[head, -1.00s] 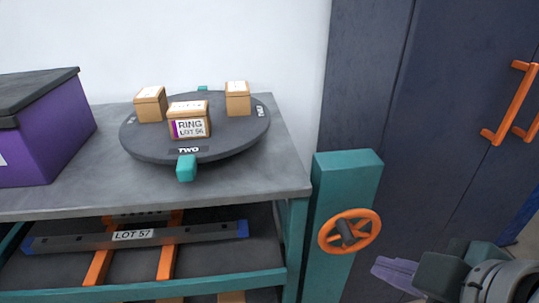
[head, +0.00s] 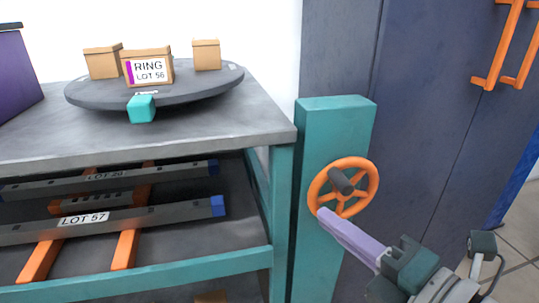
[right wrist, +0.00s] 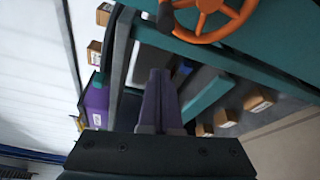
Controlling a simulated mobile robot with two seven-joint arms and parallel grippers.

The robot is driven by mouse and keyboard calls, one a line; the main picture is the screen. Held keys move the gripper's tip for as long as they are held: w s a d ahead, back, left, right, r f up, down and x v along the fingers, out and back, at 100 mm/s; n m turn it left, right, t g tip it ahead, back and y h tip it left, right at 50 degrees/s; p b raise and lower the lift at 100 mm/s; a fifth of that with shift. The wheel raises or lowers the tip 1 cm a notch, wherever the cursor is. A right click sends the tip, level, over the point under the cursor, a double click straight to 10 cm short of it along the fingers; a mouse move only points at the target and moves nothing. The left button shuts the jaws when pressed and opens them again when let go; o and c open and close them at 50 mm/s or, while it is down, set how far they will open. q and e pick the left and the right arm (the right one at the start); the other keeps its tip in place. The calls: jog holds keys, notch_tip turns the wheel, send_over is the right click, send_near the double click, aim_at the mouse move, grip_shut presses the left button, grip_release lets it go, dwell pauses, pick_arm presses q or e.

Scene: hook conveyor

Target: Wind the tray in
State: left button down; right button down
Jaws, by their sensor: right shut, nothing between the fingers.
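The orange handwheel (head: 318,190) with a dark knob (head: 341,181) is mounted on a teal post (head: 335,118) beside the bench. My right gripper (head: 324,215) has its purple fingers shut and empty, with the tips at the wheel's lower left rim in the head view; I cannot tell whether they touch it. In the right wrist view the fingers (right wrist: 159,74) point below the wheel (right wrist: 212,30). No piece is clearly recognisable as the tray; grey bars, one marked LOT 57 (head: 150,218), lie across orange rails (head: 124,250) on the lower shelf. My left gripper is out of view.
A dark turntable (head: 190,92) on the bench top (head: 230,138) carries small cardboard boxes (head: 207,55) and has a teal block (head: 141,108) at its front edge. A purple box (head: 18,70) stands at left. A dark cabinet (head: 425,110) with orange handles is close behind the post.

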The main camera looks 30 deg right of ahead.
aim_at(345, 188)
jog(key=w+d, duration=0.3)
jog(key=shift+w+d+r, duration=0.2)
jog(key=shift+r, duration=0.15)
jog(key=shift+s+d+r+m, duration=0.1)
jog(key=shift+d+r+m, duration=0.15)
jog(key=shift+m, duration=0.35)
dwell(0.3)
jog(key=shift+s+d+r+m+t, duration=0.1)
jog(key=shift+d+r+m+t, duration=0.3)
jog(key=shift+m, duration=0.3)
jog(key=shift+s+d+r+p, duration=0.15)
jog(key=shift+d+r+p, duration=0.05)
jog(key=shift+d+p, duration=0.35)
jog(key=shift+d, duration=0.2)
